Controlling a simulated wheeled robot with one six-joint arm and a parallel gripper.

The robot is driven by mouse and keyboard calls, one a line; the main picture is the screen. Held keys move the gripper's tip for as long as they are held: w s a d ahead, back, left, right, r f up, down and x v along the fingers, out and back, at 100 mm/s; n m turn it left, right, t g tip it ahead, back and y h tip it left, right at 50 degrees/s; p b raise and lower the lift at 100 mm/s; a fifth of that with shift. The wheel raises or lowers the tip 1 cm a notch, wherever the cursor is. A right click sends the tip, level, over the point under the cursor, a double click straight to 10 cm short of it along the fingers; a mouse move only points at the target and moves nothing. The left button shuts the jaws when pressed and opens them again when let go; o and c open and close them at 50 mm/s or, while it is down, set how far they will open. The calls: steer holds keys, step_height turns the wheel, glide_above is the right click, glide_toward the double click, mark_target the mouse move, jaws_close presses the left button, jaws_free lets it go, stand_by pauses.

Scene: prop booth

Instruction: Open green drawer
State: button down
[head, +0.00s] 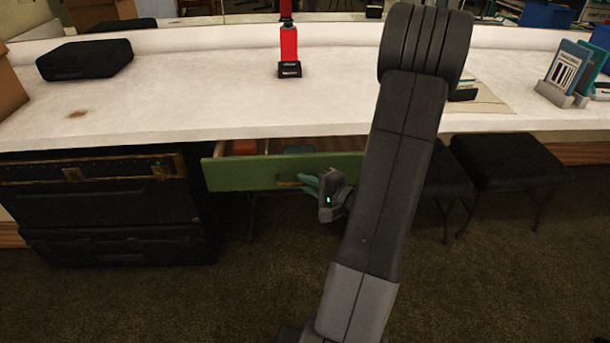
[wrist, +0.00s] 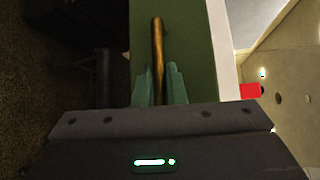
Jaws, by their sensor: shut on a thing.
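The green drawer (head: 235,174) is under the white counter and stands partly pulled out. An orange-red thing and a blue thing show inside it. Its front also shows in the wrist view (wrist: 201,50). A brass-coloured bar handle (head: 289,184) is on the drawer front, and it runs lengthwise in the wrist view (wrist: 158,45). My gripper (head: 308,184) is at the drawer front, its teal fingers shut on the handle. In the wrist view my gripper (wrist: 159,88) has one finger on each side of the handle.
The white counter (head: 190,95) runs above the drawer. A black case stack (head: 110,210) stands left of the drawer. Black stools (head: 510,162) stand to the right. A red bottle (head: 289,45) and a black case (head: 85,58) are on the counter. Carpet in front is clear.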

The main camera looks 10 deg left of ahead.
steer(key=s+d+b, duration=0.2)
steer(key=s, duration=0.6)
steer(key=s+d+b, duration=0.3)
steer(key=s, duration=0.6)
steer(key=c, duration=1.8)
jaws_free()
steer(key=shift+o, duration=0.2)
